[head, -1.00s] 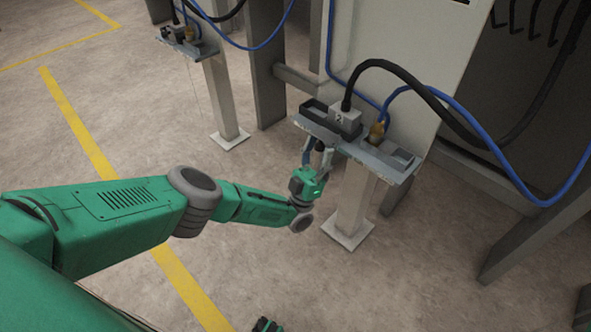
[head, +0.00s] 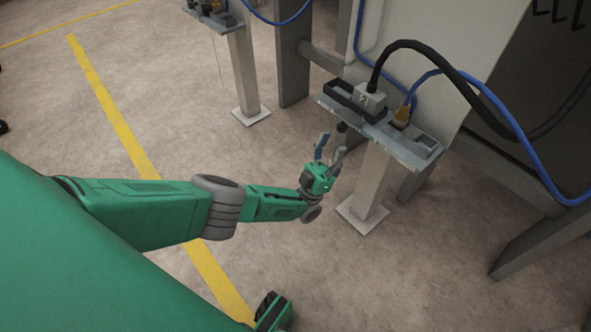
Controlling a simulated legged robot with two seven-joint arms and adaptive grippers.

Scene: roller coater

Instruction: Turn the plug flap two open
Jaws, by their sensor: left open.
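The grey plug box marked 2 (head: 369,98) sits on a metal shelf (head: 405,151) on a post, with a thick black cable (head: 400,45) coming out of its top. A dark rectangular frame (head: 345,94) lies beside the plug; I cannot tell whether it is the flap. A small dark knob (head: 342,127) shows at the shelf's front edge. My left gripper (head: 331,146) is open and empty, just below and in front of the shelf, apart from the plug. A green part at the bottom edge (head: 273,312) may be my right arm; its fingers do not show.
A brass fitting (head: 401,115) with a blue hose (head: 470,82) stands right of the plug. The shelf's post (head: 364,185) rises from a floor plate. A second post (head: 243,75) stands behind left. The floor between is clear.

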